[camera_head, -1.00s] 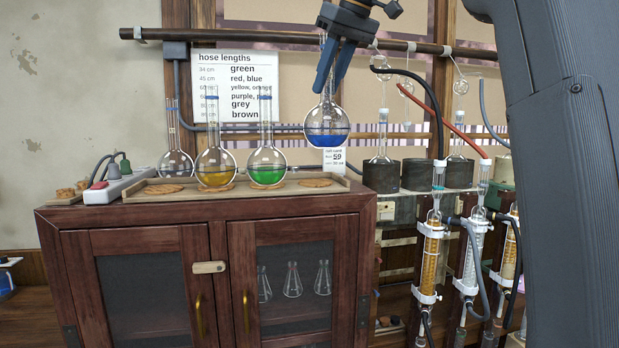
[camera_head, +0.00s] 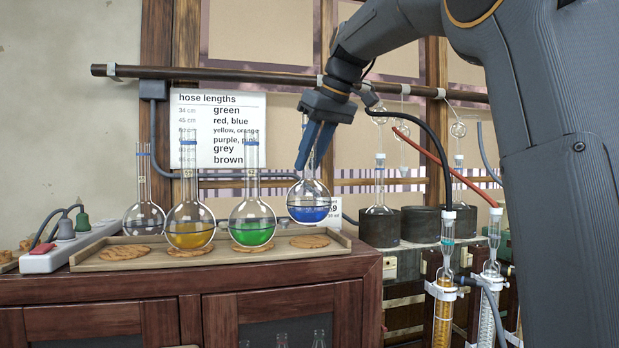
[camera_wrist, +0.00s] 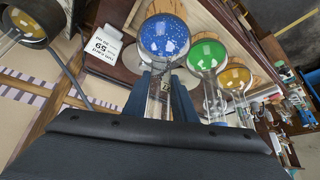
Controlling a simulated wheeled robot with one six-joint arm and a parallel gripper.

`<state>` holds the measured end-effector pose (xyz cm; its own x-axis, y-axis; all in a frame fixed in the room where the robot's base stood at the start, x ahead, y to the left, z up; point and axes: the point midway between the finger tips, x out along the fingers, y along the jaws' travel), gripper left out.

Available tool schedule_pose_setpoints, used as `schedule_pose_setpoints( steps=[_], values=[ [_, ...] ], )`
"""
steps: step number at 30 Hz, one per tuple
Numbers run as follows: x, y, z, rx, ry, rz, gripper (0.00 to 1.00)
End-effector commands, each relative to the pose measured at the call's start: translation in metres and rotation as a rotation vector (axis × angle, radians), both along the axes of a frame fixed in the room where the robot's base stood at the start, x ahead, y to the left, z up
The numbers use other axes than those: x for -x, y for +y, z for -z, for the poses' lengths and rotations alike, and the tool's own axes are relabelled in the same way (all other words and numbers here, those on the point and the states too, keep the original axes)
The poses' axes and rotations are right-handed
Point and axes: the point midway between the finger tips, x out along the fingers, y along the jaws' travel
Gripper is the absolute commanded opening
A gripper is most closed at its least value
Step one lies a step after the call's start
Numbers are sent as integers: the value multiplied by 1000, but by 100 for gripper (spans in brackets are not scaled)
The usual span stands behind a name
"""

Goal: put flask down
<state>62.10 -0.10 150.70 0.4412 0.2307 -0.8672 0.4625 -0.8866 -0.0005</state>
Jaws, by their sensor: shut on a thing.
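My gripper (camera_head: 317,146) is shut on the neck of a round flask of blue liquid (camera_head: 308,205). The flask hangs upright at the right end of the wooden tray (camera_head: 115,262), by a bare cork ring (camera_head: 310,242). A small gap seems to show between flask and ring. In the wrist view the gripper (camera_wrist: 162,92) holds the neck, and the blue bulb (camera_wrist: 164,36) hides part of the tray.
Another bare cork ring (camera_head: 125,252) lies at the tray's left. A power strip (camera_head: 68,248) is left of the tray. The tray stands on a wooden cabinet (camera_head: 200,284). Dark heating mantles (camera_head: 378,228) and glass condensers (camera_head: 444,300) stand to the right. A rail (camera_head: 230,76) runs behind.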

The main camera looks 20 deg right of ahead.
Motion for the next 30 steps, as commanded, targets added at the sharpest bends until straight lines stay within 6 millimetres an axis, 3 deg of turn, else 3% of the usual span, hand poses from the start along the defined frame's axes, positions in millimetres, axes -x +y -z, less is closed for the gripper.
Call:
schedule_pose_setpoints(
  steps=[10,22,23,24,26,30],
  values=[
    [1,1,35,0,0,-1,0],
    [0,1,42,1,-2,0,0],
    [0,1,42,0,0,-1,28],
    [0,1,42,0,0,-1,34],
    [0,1,42,0,0,-1,43],
    [0,1,42,0,0,-1,43]
  ],
)
